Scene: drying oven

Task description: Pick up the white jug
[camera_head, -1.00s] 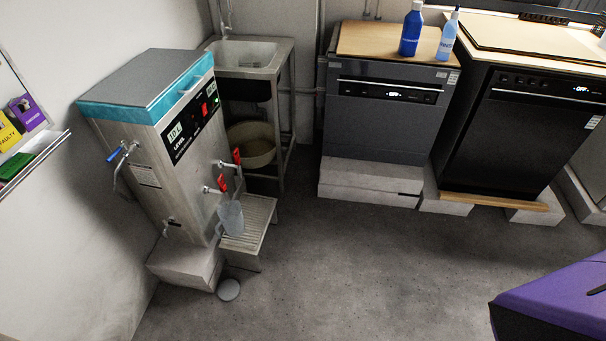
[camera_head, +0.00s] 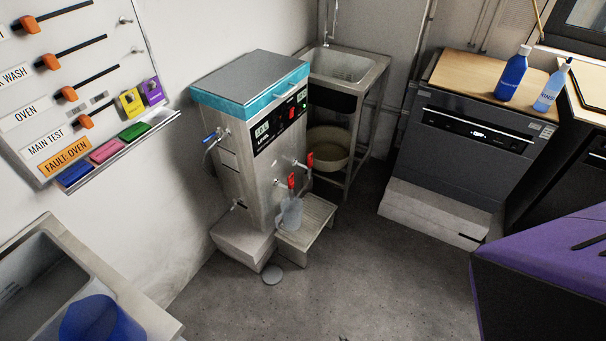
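A pale, see-through whitish jug (camera_head: 292,215) stands on a slatted stand (camera_head: 318,214) at the front of a steel water boiler (camera_head: 240,177). It looks upright, under the boiler's red-handled taps (camera_head: 291,181). Its handle is hard to make out at this size. Neither my left nor my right gripper is in view.
A wall board (camera_head: 60,30) and a sink with a blue container (camera_head: 100,322) are on the left. A sink (camera_head: 345,65) stands behind the boiler. A dark dishwasher (camera_head: 460,150) is at right. Grey floor (camera_head: 340,290) is open in front. A purple shape (camera_head: 545,260) fills the lower right.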

